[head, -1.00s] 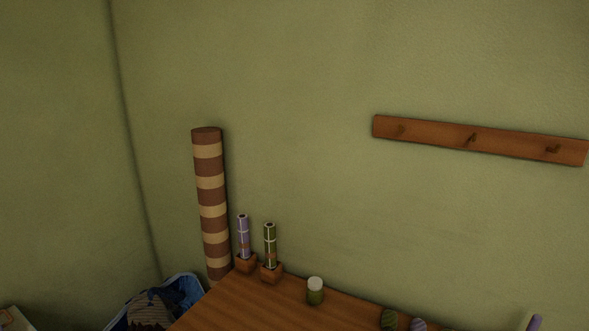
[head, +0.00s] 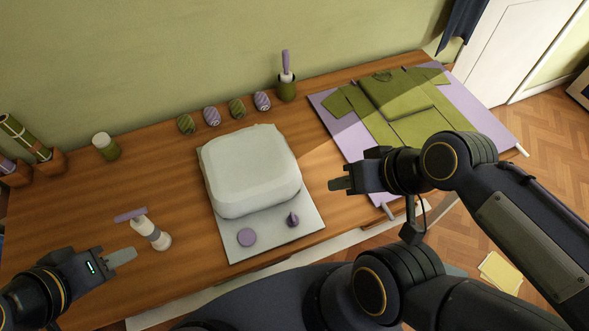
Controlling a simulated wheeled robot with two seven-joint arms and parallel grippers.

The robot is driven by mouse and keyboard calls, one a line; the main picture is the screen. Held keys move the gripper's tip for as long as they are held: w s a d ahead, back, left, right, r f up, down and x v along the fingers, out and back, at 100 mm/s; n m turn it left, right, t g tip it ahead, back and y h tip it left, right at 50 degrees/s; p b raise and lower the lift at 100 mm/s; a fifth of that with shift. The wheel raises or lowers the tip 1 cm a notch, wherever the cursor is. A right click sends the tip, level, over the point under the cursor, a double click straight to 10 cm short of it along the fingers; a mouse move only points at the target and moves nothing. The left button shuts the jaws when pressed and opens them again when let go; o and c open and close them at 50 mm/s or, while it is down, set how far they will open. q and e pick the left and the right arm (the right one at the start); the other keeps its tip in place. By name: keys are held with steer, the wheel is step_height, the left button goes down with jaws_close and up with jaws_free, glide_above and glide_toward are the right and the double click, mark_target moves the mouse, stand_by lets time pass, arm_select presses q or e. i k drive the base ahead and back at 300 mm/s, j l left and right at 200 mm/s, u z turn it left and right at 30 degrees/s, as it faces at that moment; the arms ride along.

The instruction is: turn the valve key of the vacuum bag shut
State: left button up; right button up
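The vacuum bag (head: 250,165) is a puffy white pillow shape on the wooden table, with a flat pale margin (head: 265,235) towards me. A purple valve key (head: 292,219) stands up on the right of this margin, and a round purple cap (head: 246,237) lies on its left. My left gripper (head: 122,257) is left of the bag, apart from it, near the table's front. My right gripper (head: 341,185) is right of the bag, above and right of the valve key, touching neither. Each gripper's fingers overlap in this view, so their opening is unclear.
A white hand pump (head: 152,236) with a purple handle stands close to my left gripper. A folded green shirt (head: 393,100) lies on a purple board (head: 325,105) at right. Several striped rolls (head: 212,116), a green jar (head: 106,146) and a brush pot (head: 287,91) line the back.

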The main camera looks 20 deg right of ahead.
mark_target(293, 220)
steer(key=z, duration=0.3)
steer(key=l+u, duration=0.1)
steer(key=u, duration=0.4)
steer(key=l+u, duration=0.2)
steer(key=l, duration=0.2)
steer(key=k+l+u, duration=0.2)
steer(key=l, duration=0.15)
steer(key=l+u, duration=0.2)
steer(key=l, duration=0.2)
steer(key=k+l+u, duration=0.2)
steer(key=k+l, duration=0.15)
steer(key=l, duration=0.2)
steer(key=k+l, duration=0.1)
steer(key=l, duration=0.2)
steer(key=k+l, duration=0.15)
steer(key=l, duration=0.2)
steer(key=u, duration=0.05)
